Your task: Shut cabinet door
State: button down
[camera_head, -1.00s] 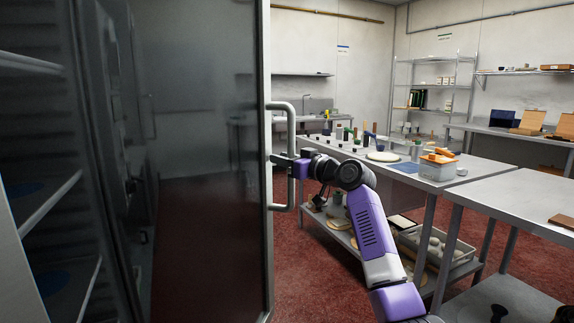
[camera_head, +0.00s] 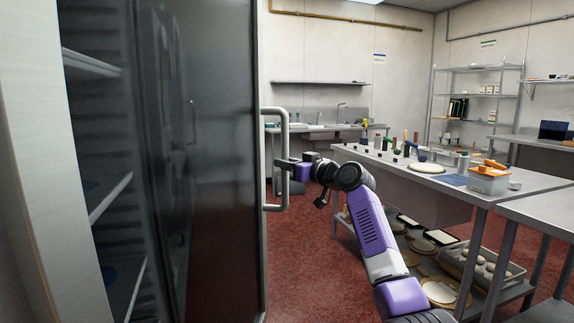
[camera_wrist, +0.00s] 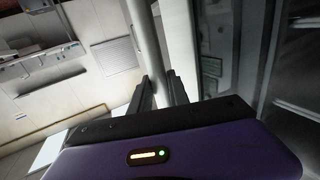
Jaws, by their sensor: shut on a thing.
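The cabinet door (camera_head: 220,150) is a dark glass panel with a metal edge, standing open at the left in the head view. Shelves (camera_head: 110,200) show inside the cabinet to its left. A vertical metal bar handle (camera_head: 284,135) is fixed to the door's right edge. My gripper (camera_head: 283,162) is shut on the handle at about mid-height. In the wrist view, the two fingers of my gripper (camera_wrist: 161,92) close around the handle bar (camera_wrist: 146,45), beside the door edge. The exact finger contact is partly hidden.
A steel worktable (camera_head: 465,180) with bottles, a board and a grey bin (camera_head: 488,181) stands at the right. Another steel table (camera_head: 545,212) is nearer at the right edge. A wire rack (camera_head: 476,105) stands at the back. Red floor (camera_head: 300,265) is open between door and tables.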

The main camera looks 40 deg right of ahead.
jog(key=c, duration=1.3)
grip_release()
jog(key=shift+w+a+r+y, duration=0.1)
jog(key=shift+a+y, duration=0.05)
jog(key=shift+a, duration=0.35)
jog(key=shift+w+a+r+y, duration=0.1)
jog(key=shift+a+y, duration=0.05)
jog(key=shift+a, duration=0.3)
jog(key=shift+o, duration=0.2)
jog(key=shift+s+d, duration=0.1)
jog(key=shift+d, duration=0.2)
jog(key=shift+d+f, duration=0.1)
jog(key=s, duration=0.8)
